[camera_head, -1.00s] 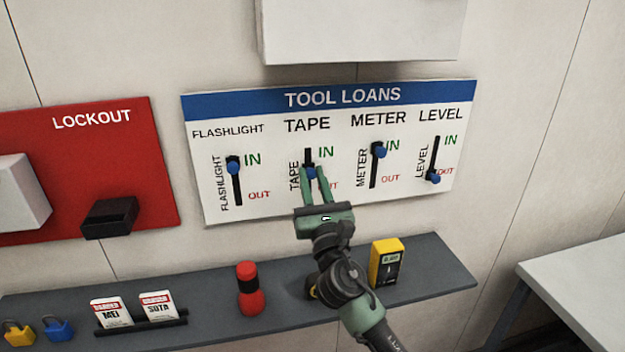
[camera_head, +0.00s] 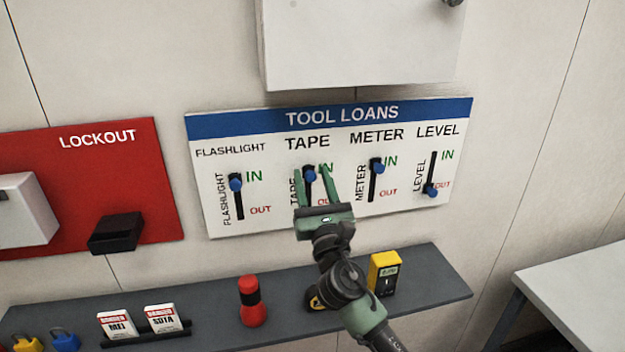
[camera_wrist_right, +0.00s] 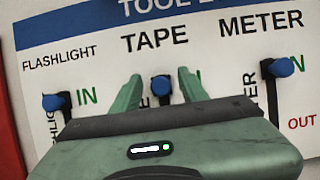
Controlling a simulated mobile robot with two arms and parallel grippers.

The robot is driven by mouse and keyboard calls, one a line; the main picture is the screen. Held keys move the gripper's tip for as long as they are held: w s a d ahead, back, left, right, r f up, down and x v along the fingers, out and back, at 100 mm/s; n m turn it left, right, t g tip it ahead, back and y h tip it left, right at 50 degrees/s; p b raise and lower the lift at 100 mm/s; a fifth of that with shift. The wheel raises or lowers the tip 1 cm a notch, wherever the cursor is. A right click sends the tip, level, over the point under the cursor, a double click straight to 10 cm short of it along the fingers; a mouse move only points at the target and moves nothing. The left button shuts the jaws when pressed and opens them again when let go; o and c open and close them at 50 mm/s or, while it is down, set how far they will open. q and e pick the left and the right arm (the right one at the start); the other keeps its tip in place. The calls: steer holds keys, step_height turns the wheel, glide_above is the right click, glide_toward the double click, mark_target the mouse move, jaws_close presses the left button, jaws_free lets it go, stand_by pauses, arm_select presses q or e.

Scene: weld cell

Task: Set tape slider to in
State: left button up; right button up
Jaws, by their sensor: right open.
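The tape slider is a blue knob (camera_head: 309,176) on a dark vertical slot under the word TAPE on the white TOOL LOANS board (camera_head: 215,220). The knob stands at the upper end of its slot, level with IN. My right gripper (camera_head: 312,176) is open, with one green finger on each side of the knob. In the right wrist view the knob (camera_wrist_right: 161,86) sits between the spread fingers (camera_wrist_right: 160,88), with gaps beside it. The gripper hides the lower part of the tape slot. My left gripper is not in view.
The flashlight knob (camera_head: 236,184) and meter knob (camera_head: 376,166) are up at IN; the level knob (camera_head: 429,190) is down at OUT. A grey shelf (camera_head: 215,325) below holds a red flashlight (camera_head: 251,300) and a yellow meter (camera_head: 384,273). A white cabinet (camera_head: 360,45) hangs above.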

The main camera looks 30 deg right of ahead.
steer(key=shift+s+a+f, duration=0.1)
steer(key=shift+s+f, duration=0.2)
steer(key=shift+s, duration=0.05)
steer(key=b+v, duration=0.2)
steer(key=v, duration=0.4)
steer(key=shift+s+b, duration=0.3)
steer(key=shift+s, duration=0.15)
